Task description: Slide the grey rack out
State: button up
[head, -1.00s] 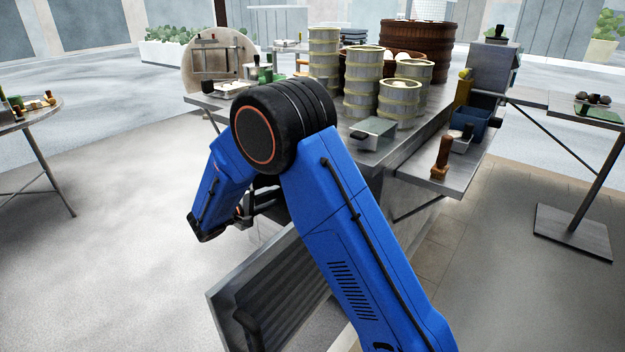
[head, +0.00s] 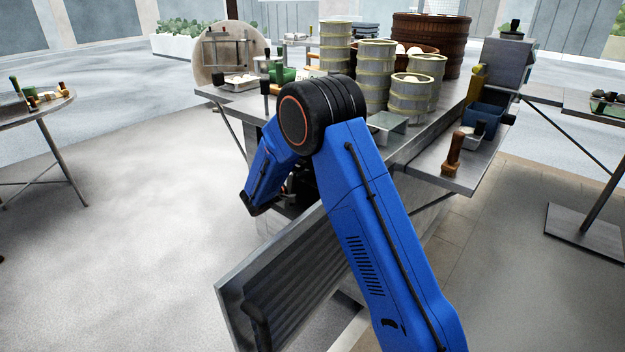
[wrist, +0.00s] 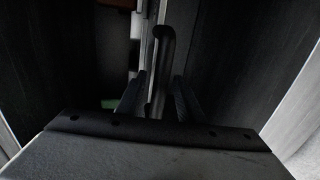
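In the wrist view a dark upright bar (wrist: 160,72) with a hooked top, which looks like a handle, stands between the two fingers of my gripper (wrist: 160,98). The fingers are apart, one on each side of it, with no clear contact. I cannot tell whether this bar belongs to the grey rack, and no rack is clearly recognisable. In the head view my gripper (head: 300,188) is mostly hidden behind my blue arm, at the dark opening under the counter.
A grey ribbed panel (head: 290,285) stands open in front of the counter (head: 438,150). Several steamer towers (head: 374,78) and a brown basket (head: 430,45) stand on top.

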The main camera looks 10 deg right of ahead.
jog(key=shift+x, duration=1.3)
grip_shut()
jog(key=f+v, duration=0.3)
jog(key=v, duration=1.3)
jog(key=s+f+v, duration=0.1)
jog(key=f+v, duration=0.2)
jog(key=v, duration=1.3)
jog(key=shift+s+a+f, duration=0.2)
jog(key=shift+a+f, duration=0.15)
jog(key=shift+a, duration=0.15)
grip_release()
jog(key=shift+f, duration=0.1)
jog(key=shift+w, duration=0.1)
jog(key=shift+a+r, duration=0.1)
jog(key=shift+r, duration=0.2)
